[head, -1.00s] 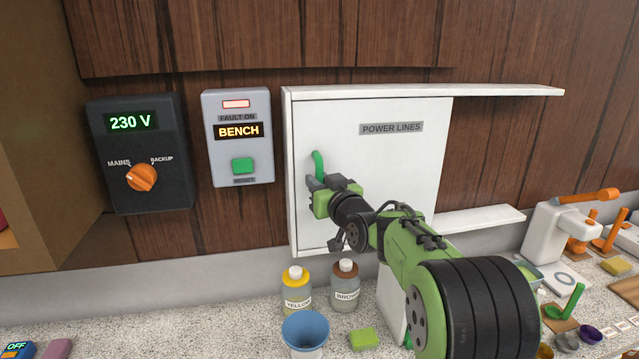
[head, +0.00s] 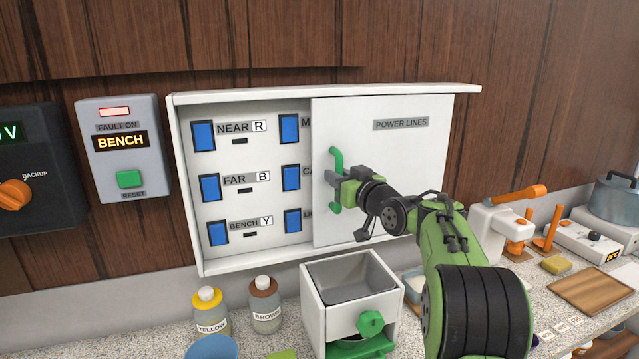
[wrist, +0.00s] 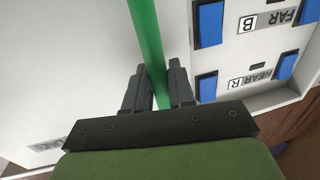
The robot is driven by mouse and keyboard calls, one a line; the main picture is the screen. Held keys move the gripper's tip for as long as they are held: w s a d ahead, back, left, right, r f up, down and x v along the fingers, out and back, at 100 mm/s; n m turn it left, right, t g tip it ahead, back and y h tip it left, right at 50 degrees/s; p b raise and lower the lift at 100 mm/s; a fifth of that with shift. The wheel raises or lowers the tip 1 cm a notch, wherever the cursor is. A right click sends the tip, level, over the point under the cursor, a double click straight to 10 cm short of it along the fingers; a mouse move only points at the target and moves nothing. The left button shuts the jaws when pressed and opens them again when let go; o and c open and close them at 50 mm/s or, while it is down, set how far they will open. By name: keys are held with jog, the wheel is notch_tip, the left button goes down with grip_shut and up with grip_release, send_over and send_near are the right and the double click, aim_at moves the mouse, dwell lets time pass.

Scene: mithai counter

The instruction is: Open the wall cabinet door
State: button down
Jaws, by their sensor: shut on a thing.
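The white wall cabinet (head: 186,262) has a sliding door (head: 400,165) labelled POWER LINES. The door stands partly slid to the right, baring the left part of the inside with blue switches (head: 203,136) labelled NEAR R, FAR B and BENCH Y. A second column of switches (head: 292,178) shows, its labels partly covered by the door. The door's green upright handle (head: 337,160) is near its left edge. My gripper (head: 334,190) is shut on the handle. In the wrist view the handle (wrist: 150,45) runs between the two dark fingers (wrist: 160,85).
Left of the cabinet are a fault panel reading BENCH (head: 124,150) and a black dial box (head: 40,165). Below stand yellow and brown labelled bottles (head: 266,308) and a white box with a green knob (head: 318,320). Wall right of the door is clear.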

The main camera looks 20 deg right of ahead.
jog(key=d+p, duration=0.2)
jog(key=d, duration=0.5)
jog(key=shift+d, duration=0.35)
jog(key=c, duration=1.1)
grip_release()
jog(key=s+d+b, duration=0.3)
jog(key=s, duration=1.2)
jog(key=shift+s+b, duration=0.2)
jog(key=shift+b, duration=0.15)
